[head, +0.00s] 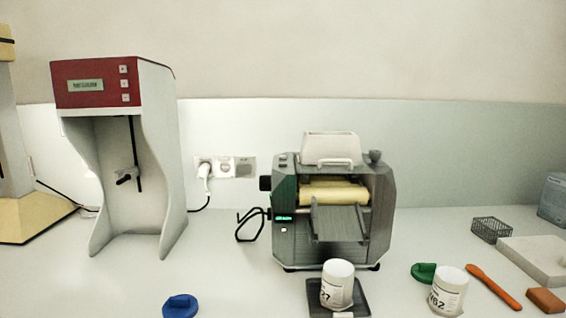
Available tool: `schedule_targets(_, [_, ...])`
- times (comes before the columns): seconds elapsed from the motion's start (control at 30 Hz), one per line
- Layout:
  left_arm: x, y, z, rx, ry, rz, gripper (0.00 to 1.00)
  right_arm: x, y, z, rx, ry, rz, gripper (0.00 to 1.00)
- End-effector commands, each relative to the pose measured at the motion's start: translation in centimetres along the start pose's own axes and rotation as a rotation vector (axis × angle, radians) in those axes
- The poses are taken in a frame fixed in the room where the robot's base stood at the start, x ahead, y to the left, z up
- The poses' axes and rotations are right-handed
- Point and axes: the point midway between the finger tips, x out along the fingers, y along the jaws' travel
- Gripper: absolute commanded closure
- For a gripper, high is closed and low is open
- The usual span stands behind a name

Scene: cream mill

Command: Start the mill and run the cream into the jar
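The mill (377,215) is a grey machine in the middle of the head view, with cream-yellow rollers (334,191) and a white hopper (329,147) on top. A grey apron (338,222) slopes out from its front. A small lit green display (284,218) and a pale button (284,230) are on its left front. A white jar (337,284) marked with a number ending in 7 stands upright and open-looking on a dark plate (361,305) below the apron. Its inside is hidden. Neither gripper is in view.
Another white jar (448,290), marked 62, stands right, beside a green lid (424,272) and an orange spatula (493,287). A blue lid (180,306) lies front left. A red-topped mixer stand (160,150) stands left. A wire basket (491,229) and pale slab (535,258) are right.

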Motion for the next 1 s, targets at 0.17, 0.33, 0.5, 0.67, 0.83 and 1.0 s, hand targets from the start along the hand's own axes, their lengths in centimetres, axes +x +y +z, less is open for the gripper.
schedule_targets(0.17, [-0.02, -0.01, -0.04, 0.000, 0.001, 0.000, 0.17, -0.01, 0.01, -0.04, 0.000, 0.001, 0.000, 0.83])
schedule_targets(0.33, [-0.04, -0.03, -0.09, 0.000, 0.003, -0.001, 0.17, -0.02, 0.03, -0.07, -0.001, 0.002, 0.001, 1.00])
schedule_targets(0.5, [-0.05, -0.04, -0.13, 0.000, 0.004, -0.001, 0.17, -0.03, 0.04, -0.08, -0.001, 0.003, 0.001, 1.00])
schedule_targets(0.67, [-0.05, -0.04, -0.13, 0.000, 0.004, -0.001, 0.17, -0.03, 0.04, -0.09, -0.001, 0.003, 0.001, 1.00])
schedule_targets(0.83, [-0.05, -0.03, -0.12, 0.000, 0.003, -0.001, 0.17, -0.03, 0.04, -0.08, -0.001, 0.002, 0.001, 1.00])
schedule_targets(1.0, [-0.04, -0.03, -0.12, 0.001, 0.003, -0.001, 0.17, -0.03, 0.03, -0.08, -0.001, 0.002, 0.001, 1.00])
